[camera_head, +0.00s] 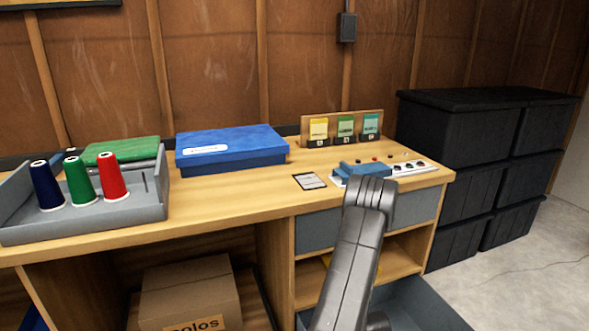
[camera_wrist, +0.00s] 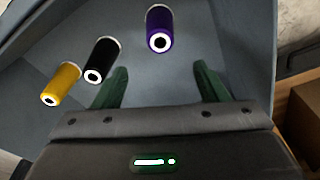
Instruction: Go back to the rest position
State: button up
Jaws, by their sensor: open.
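My gripper (camera_wrist: 161,72) shows in the wrist view with its two green fingers spread wide and nothing between them. Beyond the fingertips a purple spool (camera_wrist: 160,22) stands on the floor of a grey drawer (camera_wrist: 230,45). A black spool (camera_wrist: 104,58) and a yellow spool (camera_wrist: 64,80) stand to the left of the fingers. In the head view my arm bends down in front of the workbench (camera_head: 250,196), and my gripper is out of sight there. The pulled-out drawer (camera_head: 435,305) shows at the bottom right.
A grey tray (camera_head: 110,222) on the bench's left holds blue, green and red spools. A blue box (camera_head: 230,148), a card rack (camera_head: 342,122) and a small control panel (camera_head: 412,170) sit on the bench. Black bins (camera_head: 470,135) stand right; floor (camera_head: 500,280) is clear beside them.

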jog(key=f+b, duration=0.2)
jog(key=f, duration=0.2)
jog(key=w+f+b, duration=0.1)
jog(key=f, duration=0.3)
jog(key=f+b, duration=0.2)
jog(key=f, duration=0.2)
jog(key=shift+w+f+b, duration=0.25)
jog(key=shift+b, duration=0.1)
jog(key=shift+r+p, duration=0.3)
jog(key=shift+r, duration=0.1)
